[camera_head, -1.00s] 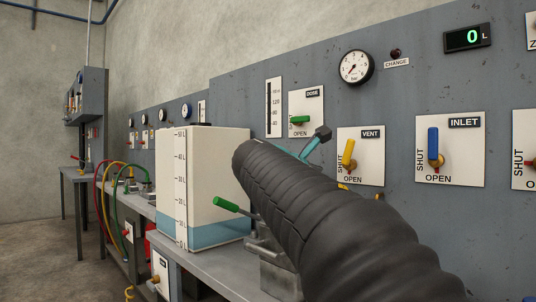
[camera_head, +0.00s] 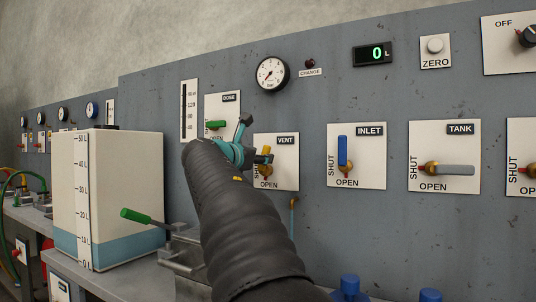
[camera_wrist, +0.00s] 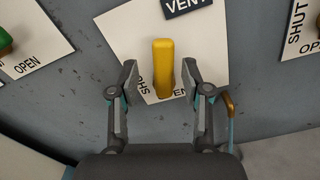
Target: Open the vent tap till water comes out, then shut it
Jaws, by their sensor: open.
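The vent tap's yellow handle (camera_wrist: 163,68) stands upright on its white plate (camera_wrist: 117,23), between my gripper's fingers in the wrist view. My gripper (camera_wrist: 160,82) is open, one finger on each side with a gap to the handle. In the head view my gripper (camera_head: 256,144) is at the VENT plate (camera_head: 288,150) and partly covers the handle (camera_head: 262,148). A thin blue pipe with a yellow-brown top (camera_wrist: 230,104) is right of the tap; it also shows in the head view (camera_head: 293,216). No water is visible there.
The INLET tap (camera_head: 343,152) has its blue handle upright; the TANK tap's grey handle (camera_head: 455,170) points right. The DOSE tap (camera_head: 215,125) is left of VENT. The display (camera_head: 373,53) reads 0 L. A white tank (camera_head: 118,190) stands on the bench, blue near its bottom.

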